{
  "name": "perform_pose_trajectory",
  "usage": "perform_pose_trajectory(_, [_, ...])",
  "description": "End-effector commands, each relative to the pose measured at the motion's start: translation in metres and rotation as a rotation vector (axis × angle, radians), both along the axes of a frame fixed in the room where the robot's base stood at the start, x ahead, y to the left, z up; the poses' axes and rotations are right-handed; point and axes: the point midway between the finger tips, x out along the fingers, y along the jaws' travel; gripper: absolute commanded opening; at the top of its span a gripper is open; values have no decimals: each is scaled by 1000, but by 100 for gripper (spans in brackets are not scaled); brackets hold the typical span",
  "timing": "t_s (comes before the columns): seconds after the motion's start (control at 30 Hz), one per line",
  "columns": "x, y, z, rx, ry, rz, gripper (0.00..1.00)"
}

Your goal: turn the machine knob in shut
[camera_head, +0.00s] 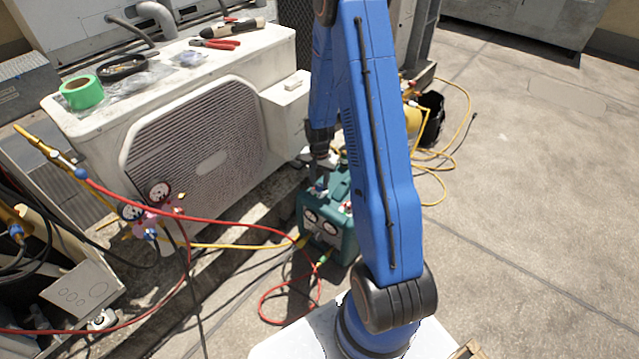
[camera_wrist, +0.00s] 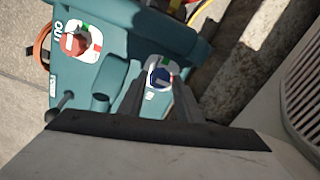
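The teal machine (camera_head: 342,240) stands on the ground beside the condenser, with two gauges on its front. The wrist view shows its top (camera_wrist: 118,35) from above. A blue knob (camera_wrist: 159,78) sits on a white plate with a green mark; I take it to be the IN knob, though its label is hidden. A red knob (camera_wrist: 74,43) on a similar plate sits beside the word OUT. My gripper (camera_wrist: 163,84) is open, with its fingers on either side of the blue knob. I cannot tell whether they touch it. In the head view my gripper (camera_head: 318,172) is just above the machine.
The white condenser (camera_head: 195,140) stands close to the left of the machine, with tape (camera_head: 81,92) and pliers (camera_head: 215,43) on top. A red hose (camera_head: 235,226) and a yellow hose (camera_head: 225,246) run to the machine. The concrete at right (camera_head: 530,200) is mostly clear.

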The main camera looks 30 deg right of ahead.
Motion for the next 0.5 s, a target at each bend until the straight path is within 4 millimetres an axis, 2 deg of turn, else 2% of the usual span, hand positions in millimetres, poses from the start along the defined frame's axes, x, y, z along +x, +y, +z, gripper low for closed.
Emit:
perform_pose_trajectory(0.37, [0,0,1,0,0,0,44])
perform_pose_trajectory(0.5, [0,0,10,0,-1,0,44])
